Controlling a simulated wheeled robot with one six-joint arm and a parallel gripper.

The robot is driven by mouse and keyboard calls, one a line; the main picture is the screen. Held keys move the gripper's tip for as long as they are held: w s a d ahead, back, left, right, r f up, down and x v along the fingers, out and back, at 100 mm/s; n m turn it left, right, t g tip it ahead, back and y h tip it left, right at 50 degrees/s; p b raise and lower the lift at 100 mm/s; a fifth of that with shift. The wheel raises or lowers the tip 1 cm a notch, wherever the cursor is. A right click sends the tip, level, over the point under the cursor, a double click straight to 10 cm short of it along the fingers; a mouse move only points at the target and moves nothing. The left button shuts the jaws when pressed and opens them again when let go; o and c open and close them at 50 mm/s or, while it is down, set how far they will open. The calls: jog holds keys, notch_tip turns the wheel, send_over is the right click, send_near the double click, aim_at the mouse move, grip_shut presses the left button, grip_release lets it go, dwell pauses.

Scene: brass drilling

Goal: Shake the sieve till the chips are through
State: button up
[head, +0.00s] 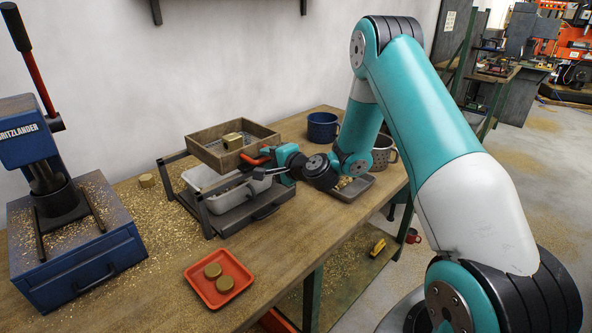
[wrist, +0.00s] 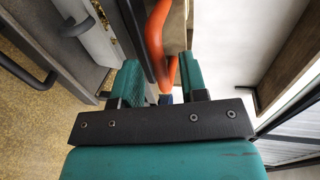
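The sieve (head: 206,153) is a square wooden box above a white tub (head: 228,198), over a dark metal stand (head: 208,222). A brass block (head: 233,141) sits inside it; its mesh and any chips are mostly hidden by the near wall. An orange handle (head: 254,160) sticks out from the sieve's near right side. My gripper (head: 272,163) is at this handle. In the wrist view, my gripper's (wrist: 163,82) teal fingers stand apart, with the orange handle (wrist: 158,35) running between them. It lies nearer the right finger, and a gap shows on the left.
A blue drill press (head: 75,240) stands left amid brass chips. A red tray (head: 219,283) with two brass discs lies in front.

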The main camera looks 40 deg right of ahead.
jog(key=b+v, duration=1.1)
jog(key=v, duration=0.2)
jog(key=shift+f, duration=0.15)
jog(key=b+v, duration=0.2)
jog(key=b, duration=0.3)
jog(key=shift+s+r, duration=0.2)
jog(key=shift+r, duration=0.05)
